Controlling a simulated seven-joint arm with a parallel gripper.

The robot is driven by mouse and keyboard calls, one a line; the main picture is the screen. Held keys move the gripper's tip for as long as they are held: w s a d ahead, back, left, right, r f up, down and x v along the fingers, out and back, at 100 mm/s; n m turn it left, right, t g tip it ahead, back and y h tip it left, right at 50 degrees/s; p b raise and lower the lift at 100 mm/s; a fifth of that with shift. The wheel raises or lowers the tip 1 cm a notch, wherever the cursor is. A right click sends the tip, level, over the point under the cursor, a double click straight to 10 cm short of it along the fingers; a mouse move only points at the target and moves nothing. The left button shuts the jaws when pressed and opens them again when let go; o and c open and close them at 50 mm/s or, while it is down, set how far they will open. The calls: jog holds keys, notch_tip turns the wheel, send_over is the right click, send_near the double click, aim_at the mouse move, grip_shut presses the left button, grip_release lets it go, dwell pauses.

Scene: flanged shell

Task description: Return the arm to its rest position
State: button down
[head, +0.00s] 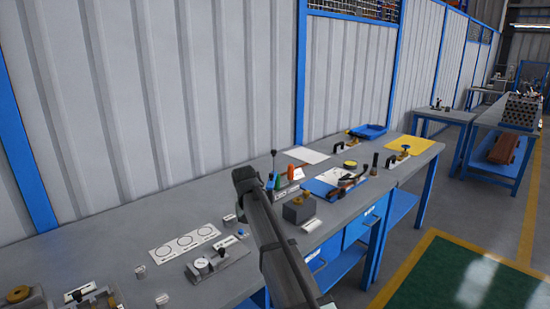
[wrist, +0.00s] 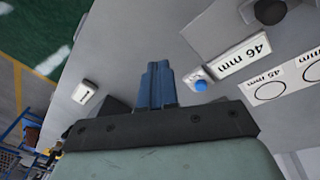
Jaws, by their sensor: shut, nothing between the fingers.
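My gripper (wrist: 157,85) shows in the wrist view as two blue fingers pressed together, with nothing between them. They point away from a dark mounting plate (wrist: 165,130), above the grey workbench top (wrist: 140,35). In the head view my arm (head: 270,235) rises from the lower middle and reaches over the bench (head: 345,215). I cannot clearly make out the fingers there.
A white sheet with circles (head: 184,243) lies left of my arm. A dark grey block (head: 298,210) and a blue mat (head: 322,188) lie to its right. In the wrist view a "46 mm" label (wrist: 245,57) and a small blue-ended part (wrist: 200,83) sit close to the fingers.

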jog(key=d, duration=0.3)
jog(key=w+d+f+h, duration=0.1)
jog(key=d, duration=0.3)
jog(key=d+m+t+h, duration=0.1)
jog(key=d, duration=0.3)
jog(key=shift+w+d+f, duration=0.1)
jog(key=shift+w+f, duration=0.25)
jog(key=shift+w, duration=0.05)
jog(key=d+f+h, duration=0.2)
jog(key=d+f, duration=0.1)
jog(key=d, duration=0.7)
jog(key=s+d+f+g, duration=0.1)
jog(key=s+d+f, duration=0.1)
jog(key=s+f, duration=0.45)
jog(key=s+d+f+y, duration=0.1)
jog(key=s+d+f, duration=0.15)
jog(key=f, duration=0.75)
jog(key=s+d+f+g, duration=0.1)
jog(key=s+d+f, duration=0.1)
jog(key=s+f, duration=0.45)
jog(key=s+f+g+y, duration=0.3)
jog(key=s+f+g, duration=0.2)
jog(key=s+f, duration=1.7)
jog(key=s+a+f+m+g+y, duration=0.1)
jog(key=s+f+g, duration=0.1)
jog(key=s, duration=1.6)
jog(key=shift+a+f, duration=0.15)
jog(key=shift+a, duration=0.15)
